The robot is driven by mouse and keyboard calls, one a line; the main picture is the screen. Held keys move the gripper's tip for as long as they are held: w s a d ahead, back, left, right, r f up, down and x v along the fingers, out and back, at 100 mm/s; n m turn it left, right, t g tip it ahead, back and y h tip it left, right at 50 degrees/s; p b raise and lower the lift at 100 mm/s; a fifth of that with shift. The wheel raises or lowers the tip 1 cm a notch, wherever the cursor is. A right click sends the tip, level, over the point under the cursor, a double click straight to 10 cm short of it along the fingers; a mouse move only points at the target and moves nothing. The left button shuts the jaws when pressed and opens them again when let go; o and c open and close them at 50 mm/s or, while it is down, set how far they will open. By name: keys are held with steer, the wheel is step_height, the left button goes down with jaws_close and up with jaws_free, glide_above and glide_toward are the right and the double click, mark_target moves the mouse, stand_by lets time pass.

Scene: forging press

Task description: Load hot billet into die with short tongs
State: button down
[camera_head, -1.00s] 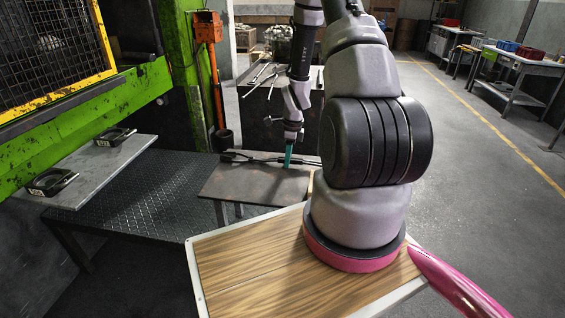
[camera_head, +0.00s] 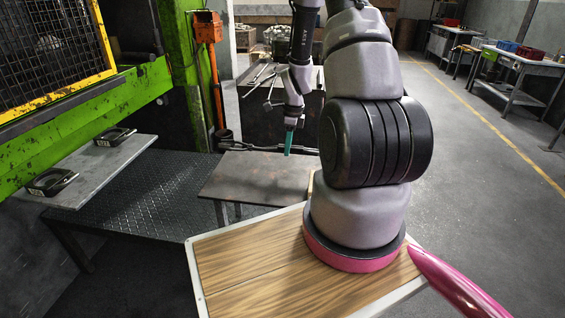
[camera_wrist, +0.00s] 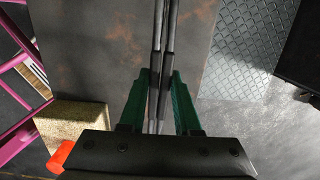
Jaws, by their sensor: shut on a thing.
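My gripper (camera_head: 289,142) has teal fingers and is shut on the dark short tongs (camera_head: 258,148). It holds them above the small steel table (camera_head: 245,180). In the wrist view the tongs' two long parallel handles (camera_wrist: 161,70) run between the green fingers of my gripper (camera_wrist: 161,88). A bright orange-red piece (camera_wrist: 60,157) shows at the lower left of the wrist view, partly hidden by the gripper body; it may be the hot billet, but I cannot be sure. I cannot make out the die.
The green press frame (camera_head: 100,110) with a yellow-edged mesh guard (camera_head: 50,45) stands at left. A grey shelf (camera_head: 115,160) bears two dark open-ended pieces. A tan block (camera_wrist: 75,125) is beside the steel table. The concrete floor (camera_head: 470,170) at right is clear.

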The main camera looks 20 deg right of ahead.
steer(key=shift+r, duration=2.55)
